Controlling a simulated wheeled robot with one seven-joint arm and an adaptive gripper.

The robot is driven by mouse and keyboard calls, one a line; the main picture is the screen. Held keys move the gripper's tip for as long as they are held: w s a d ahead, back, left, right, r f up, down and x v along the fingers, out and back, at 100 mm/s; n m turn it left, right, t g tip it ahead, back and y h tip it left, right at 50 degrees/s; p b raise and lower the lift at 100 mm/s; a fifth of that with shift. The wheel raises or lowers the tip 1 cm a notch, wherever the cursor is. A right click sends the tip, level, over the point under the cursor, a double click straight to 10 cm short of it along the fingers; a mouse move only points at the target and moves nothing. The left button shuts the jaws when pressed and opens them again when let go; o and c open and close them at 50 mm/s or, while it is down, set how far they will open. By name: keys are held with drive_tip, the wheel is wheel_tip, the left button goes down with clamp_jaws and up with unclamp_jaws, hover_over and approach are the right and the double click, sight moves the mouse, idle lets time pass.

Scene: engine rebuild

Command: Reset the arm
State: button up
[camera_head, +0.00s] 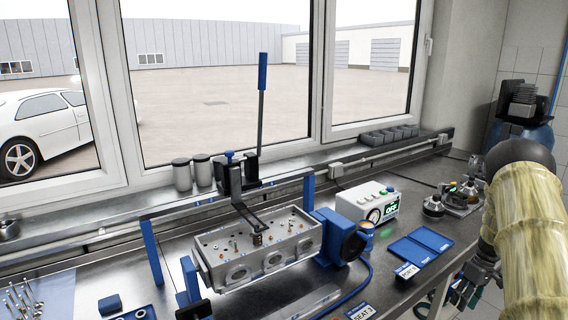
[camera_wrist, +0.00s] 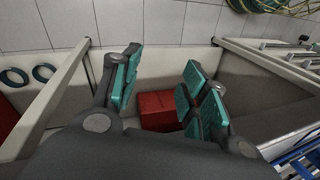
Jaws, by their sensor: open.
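My gripper (camera_wrist: 163,62) is in the wrist view, with its two teal-padded fingers spread apart and nothing between them. Beyond and below the fingers is a red box (camera_wrist: 158,105), apart from them and partly covered by the right finger. In the head view my arm comes down at the right edge, and my gripper (camera_head: 468,292) hangs low beside the bench's right end, partly hidden by the arm.
The steel bench (camera_head: 425,180) holds a cylinder head (camera_head: 260,245) in a blue fixture, with a lever tool (camera_head: 262,100) standing over it. A white gauge box (camera_head: 367,203), a blue tray (camera_head: 420,246) and metal parts (camera_head: 461,195) lie nearer my arm. A window is behind.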

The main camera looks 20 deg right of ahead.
drive_tip(key=s+a+f+m+g+h, duration=0.15)
drive_tip(key=s+a+f, duration=0.25)
drive_tip(key=a+f, duration=0.4)
drive_tip(key=s+a+f+h+b, duration=0.15)
drive_tip(key=s+a+f, duration=0.25)
drive_tip(key=a+f, duration=0.4)
drive_tip(key=s+a+f+m+g+h, duration=0.1)
drive_tip(key=s+a+f+h, duration=0.15)
drive_tip(key=a+f, duration=0.55)
drive_tip(key=s+a+r+t, duration=0.1)
drive_tip(key=s+a, duration=0.4)
drive_tip(key=a, duration=0.7)
drive_tip(key=s+a+r+n+y+p, duration=0.1)
drive_tip(key=s+a+r, duration=0.3)
drive_tip(key=a, duration=0.7)
drive_tip(key=s+a+r+t+y, duration=0.1)
drive_tip(key=s+a+r, duration=0.2)
drive_tip(key=a, duration=0.9)
drive_tip(key=s, duration=0.2)
drive_tip(key=shift+s+a+r+n+t+p, duration=0.15)
drive_tip(key=shift+s+a+n+t+p, duration=0.15)
drive_tip(key=shift+n+t, duration=0.05)
